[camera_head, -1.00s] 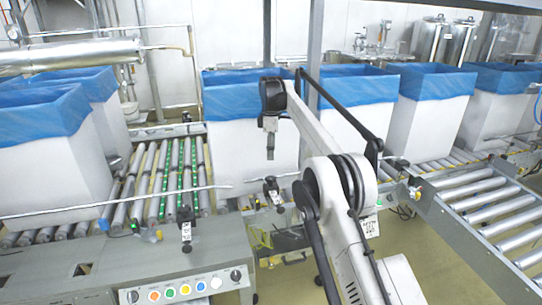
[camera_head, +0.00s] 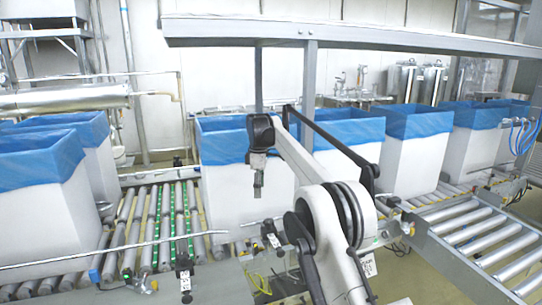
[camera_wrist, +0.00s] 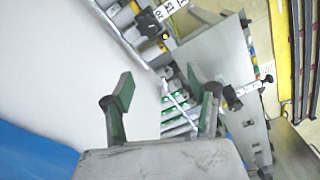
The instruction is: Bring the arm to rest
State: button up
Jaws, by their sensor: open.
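My gripper (camera_head: 258,186) hangs pointing down at the end of my white arm, in front of a white box with a blue liner (camera_head: 228,190). In the wrist view my gripper (camera_wrist: 165,105) shows two green-padded fingers spread apart with nothing between them. The white wall of a box (camera_wrist: 80,70) fills the left of that view, beside the fingers. A strip of blue liner (camera_wrist: 30,155) shows at the lower left. I cannot tell whether the gripper touches the box.
More lined boxes stand at left (camera_head: 40,215) and right (camera_head: 415,160). A roller conveyor (camera_head: 150,225) runs at left and another (camera_head: 480,235) at right. A grey overhead beam (camera_head: 350,33) crosses above. A thin metal rail (camera_head: 130,248) runs in front of the boxes.

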jog(key=s+d+r+m+t, duration=0.1)
jog(key=s+d+r+m, duration=0.2)
jog(key=s+d+r, duration=0.4)
jog(key=s+d+r+m+t, duration=0.1)
jog(key=s+d+r+m, duration=0.3)
jog(key=s, duration=0.5)
jog(key=s+d+r+m+t, duration=0.1)
jog(key=s+d+r+m, duration=0.1)
jog(key=s+d+r, duration=0.5)
jog(key=s+d+f+m+t, duration=0.1)
jog(key=s+f, duration=0.4)
jog(key=s, duration=0.5)
jog(key=s+d+f+m+t, duration=0.1)
jog(key=s+d+f+m, duration=0.2)
jog(key=s, duration=0.8)
jog(key=s+d+f+m+t, duration=0.1)
jog(key=s+d+f+m, duration=0.1)
jog(key=s+f+m, duration=0.2)
jog(key=s+f, duration=0.3)
jog(key=s, duration=0.3)
jog(key=shift+s+d+t, duration=0.2)
jog(key=shift+s+t, duration=0.05)
jog(key=shift+t, duration=0.15)
